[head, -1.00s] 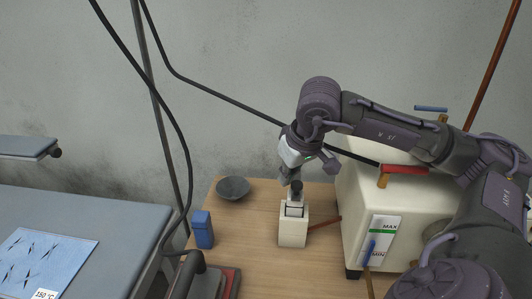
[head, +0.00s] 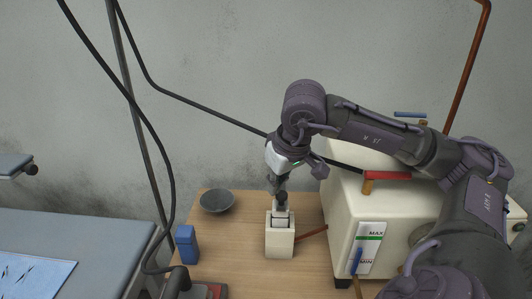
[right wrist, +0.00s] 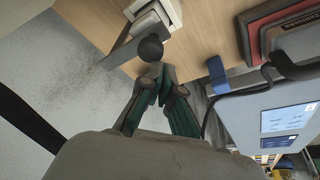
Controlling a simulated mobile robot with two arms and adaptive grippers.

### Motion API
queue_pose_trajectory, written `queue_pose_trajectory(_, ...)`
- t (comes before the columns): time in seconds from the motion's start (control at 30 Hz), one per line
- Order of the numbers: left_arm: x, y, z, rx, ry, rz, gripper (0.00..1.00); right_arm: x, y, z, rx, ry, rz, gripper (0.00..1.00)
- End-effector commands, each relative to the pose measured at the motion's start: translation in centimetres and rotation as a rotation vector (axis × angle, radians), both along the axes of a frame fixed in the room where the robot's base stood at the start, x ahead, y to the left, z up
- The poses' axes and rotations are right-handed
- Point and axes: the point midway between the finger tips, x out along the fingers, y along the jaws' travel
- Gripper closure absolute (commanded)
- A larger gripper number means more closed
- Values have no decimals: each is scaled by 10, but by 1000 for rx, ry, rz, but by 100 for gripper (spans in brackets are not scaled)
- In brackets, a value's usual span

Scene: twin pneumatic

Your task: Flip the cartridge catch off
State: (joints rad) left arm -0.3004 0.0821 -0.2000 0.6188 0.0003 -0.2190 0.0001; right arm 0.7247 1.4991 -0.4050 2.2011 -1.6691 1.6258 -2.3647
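A cream box (head: 280,244) stands upright on the wooden table. A metal catch (head: 281,216) with a dark round knob (head: 281,197) rises from its top. In the right wrist view the knob (right wrist: 150,47) shows just past my fingertips, with the metal catch (right wrist: 125,55) and the pale box (right wrist: 158,14) behind it. My right gripper (head: 278,188) points down right above the knob; its fingers (right wrist: 158,76) converge at the tips with nothing seen between them. Whether the tips touch the knob cannot be told. My left gripper is not in view.
A cream machine (head: 345,225) with a MAX/MIN gauge, blue lever (head: 356,261) and red-handled lever (head: 388,175) stands close right. A dark bowl (head: 217,203) and blue block (head: 186,245) lie left. A black hose (head: 165,140) hangs left. A grey bench (head: 90,232) is at far left.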

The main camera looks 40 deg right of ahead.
Motion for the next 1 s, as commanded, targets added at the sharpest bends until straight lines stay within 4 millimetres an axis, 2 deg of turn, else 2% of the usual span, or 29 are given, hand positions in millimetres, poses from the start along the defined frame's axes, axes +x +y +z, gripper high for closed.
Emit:
queue_pose_trajectory(0.3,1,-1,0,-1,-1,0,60,-18,6,72,6,-23,6,100)
queue_pose_trajectory(0.4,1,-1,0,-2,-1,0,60,-22,6,85,4,-21,3,100)
queue_pose_trajectory(0.67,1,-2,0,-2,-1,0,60,-28,7,100,3,-18,4,100)
queue_pose_trajectory(1.0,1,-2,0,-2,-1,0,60,-29,7,102,2,-16,4,100)
